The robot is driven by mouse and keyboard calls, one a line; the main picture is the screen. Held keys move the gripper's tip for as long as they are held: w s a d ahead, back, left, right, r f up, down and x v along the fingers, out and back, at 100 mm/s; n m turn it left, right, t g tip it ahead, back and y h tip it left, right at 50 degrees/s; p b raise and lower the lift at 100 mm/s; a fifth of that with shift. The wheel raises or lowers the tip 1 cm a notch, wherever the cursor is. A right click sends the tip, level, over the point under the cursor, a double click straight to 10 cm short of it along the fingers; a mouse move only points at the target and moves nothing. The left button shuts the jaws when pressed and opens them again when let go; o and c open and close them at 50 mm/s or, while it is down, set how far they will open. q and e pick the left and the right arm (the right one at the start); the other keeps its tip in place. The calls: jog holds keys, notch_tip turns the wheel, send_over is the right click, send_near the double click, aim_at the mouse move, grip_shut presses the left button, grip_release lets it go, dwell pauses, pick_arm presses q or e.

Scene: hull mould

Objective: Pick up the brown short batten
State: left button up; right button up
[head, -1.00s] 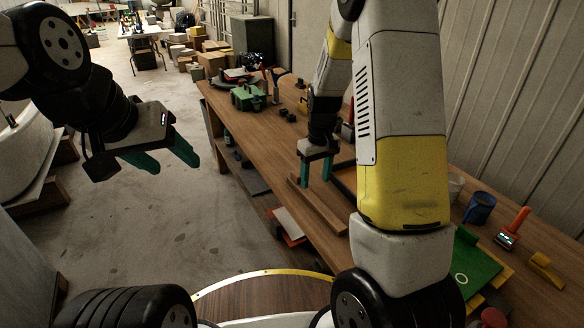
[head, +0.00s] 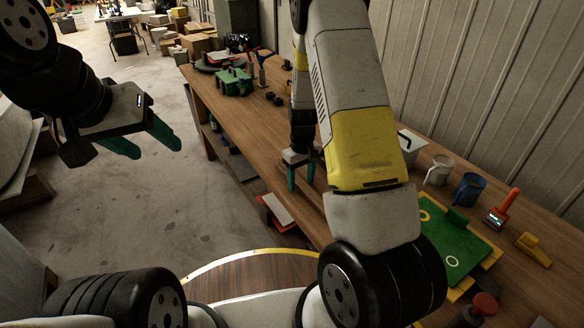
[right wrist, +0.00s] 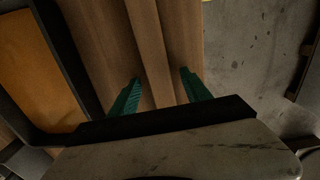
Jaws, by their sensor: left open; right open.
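The brown short batten (right wrist: 150,45) is a long wooden strip lying on the workbench. In the right wrist view it runs lengthwise between the two green fingers of my right gripper (right wrist: 161,88), with gaps showing on both sides. In the head view the right gripper (head: 301,182) points down at the bench near its front edge, open and empty; my right arm and gripper hide most of the batten there. My left gripper (head: 157,150) is open and empty, out over the floor left of the bench.
The workbench (head: 245,130) carries a green machine (head: 233,82) at its far end. A white mug (head: 439,170), blue mug (head: 469,189), green board (head: 452,245), orange-handled tool (head: 502,209) and yellow tool (head: 534,250) lie to the right. A dark-framed orange tray (right wrist: 40,65) lies beside the batten.

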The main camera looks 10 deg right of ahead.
grip_shut()
jog(key=shift+r, duration=0.15)
